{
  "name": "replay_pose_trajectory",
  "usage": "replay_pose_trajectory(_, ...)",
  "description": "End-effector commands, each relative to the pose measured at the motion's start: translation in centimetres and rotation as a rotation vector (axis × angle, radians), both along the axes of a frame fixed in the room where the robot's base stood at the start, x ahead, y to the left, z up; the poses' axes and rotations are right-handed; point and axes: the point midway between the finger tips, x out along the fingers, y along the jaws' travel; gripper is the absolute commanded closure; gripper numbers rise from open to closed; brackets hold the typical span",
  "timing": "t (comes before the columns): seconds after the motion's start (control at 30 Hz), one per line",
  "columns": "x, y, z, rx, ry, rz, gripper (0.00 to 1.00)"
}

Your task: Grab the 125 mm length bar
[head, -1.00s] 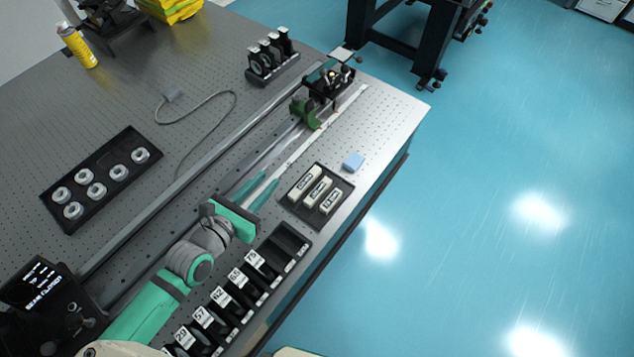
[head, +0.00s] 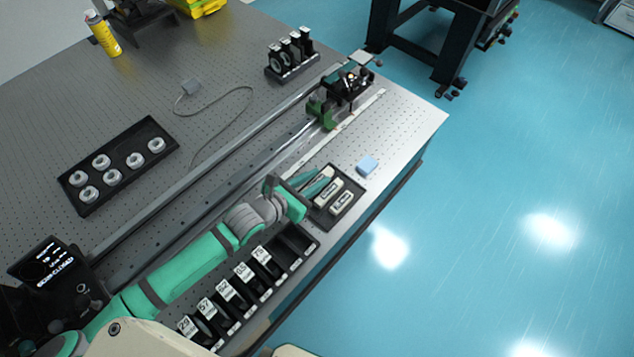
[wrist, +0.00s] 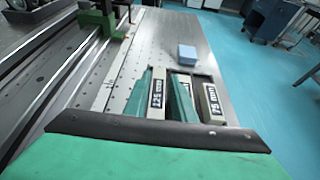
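The 125 mm length bar (wrist: 157,92) is pale with a black label and shows between my fingers in the wrist view. In the head view it is mostly hidden by my gripper (head: 316,183). My gripper (wrist: 161,100) is open, with one teal finger on each side of that bar. I cannot tell how deep the fingers reach. The middle bar (head: 330,187) lies just right of it and is partly hidden behind my right finger in the wrist view. The 75 mm bar (wrist: 211,100) lies farthest right. The bars lie in a black tray (head: 350,216).
A blue block (head: 367,164) sits beyond the tray near the table edge. A rail (head: 215,163) runs along the table on the left. A rack of numbered holders (head: 240,282) stands in front of the tray. A green-mounted device (head: 320,110) stands on the rail.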

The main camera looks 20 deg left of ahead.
Motion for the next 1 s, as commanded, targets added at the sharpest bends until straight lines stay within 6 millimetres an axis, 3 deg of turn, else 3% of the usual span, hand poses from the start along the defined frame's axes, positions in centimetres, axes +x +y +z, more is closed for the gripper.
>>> replay_pose_trajectory(0.2, 2.5, -0.8, -1.1, 0.000, -0.001, 0.000, 0.77)
replay_pose_trajectory(0.5, 2.9, -1.0, -1.3, 0.000, -0.001, 0.000, 0.77)
replay_pose_trajectory(0.53, 2.9, -1.0, -1.3, 0.000, -0.001, 0.000, 0.79)
replay_pose_trajectory(0.63, 2.9, -1.0, -1.3, 0.000, -0.001, 0.000, 1.00)
replay_pose_trajectory(1.0, 2.9, -1.0, -1.0, -0.001, -0.002, 0.000, 1.00)
